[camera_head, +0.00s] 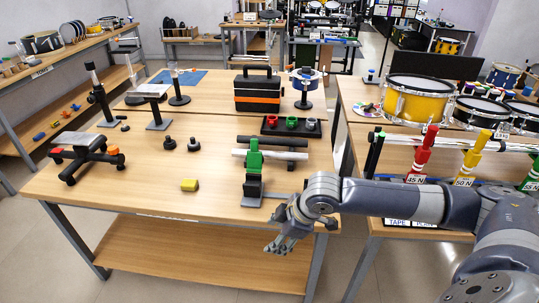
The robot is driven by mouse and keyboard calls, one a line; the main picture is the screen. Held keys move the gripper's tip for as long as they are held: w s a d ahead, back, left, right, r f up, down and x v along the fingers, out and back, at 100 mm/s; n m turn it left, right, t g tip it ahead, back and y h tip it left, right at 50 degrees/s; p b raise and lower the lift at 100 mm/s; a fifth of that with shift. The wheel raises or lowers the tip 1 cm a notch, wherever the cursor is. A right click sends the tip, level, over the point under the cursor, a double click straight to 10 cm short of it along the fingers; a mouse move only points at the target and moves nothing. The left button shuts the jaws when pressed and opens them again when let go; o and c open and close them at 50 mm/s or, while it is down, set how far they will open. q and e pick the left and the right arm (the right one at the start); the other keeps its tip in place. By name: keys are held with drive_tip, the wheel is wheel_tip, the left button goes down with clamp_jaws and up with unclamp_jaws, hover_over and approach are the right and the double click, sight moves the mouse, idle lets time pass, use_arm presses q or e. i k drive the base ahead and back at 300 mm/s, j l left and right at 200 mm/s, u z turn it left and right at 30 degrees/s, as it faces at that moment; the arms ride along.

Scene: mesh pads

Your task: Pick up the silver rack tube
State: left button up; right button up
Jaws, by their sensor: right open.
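A silver tube (288,155) lies level, crossing a green clamp (254,160) on a dark stand near the right side of the wooden table. The clamp hides part of the tube. A dark tube (285,142) runs parallel just behind it. My right gripper (279,244) is open and empty, low at the front right edge of the table, in front of and below the silver tube. It is apart from the tube. My left gripper is not in view.
A tray with coloured rings (291,124) and an orange-black toolbox (257,92) stand behind. Drums (417,97) and coloured force gauges (423,150) are on the right table. The front tabletop is mostly clear.

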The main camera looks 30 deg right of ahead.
sight(285, 156)
drive_tip(key=i+l, duration=1.15)
drive_tip(key=i, duration=0.15)
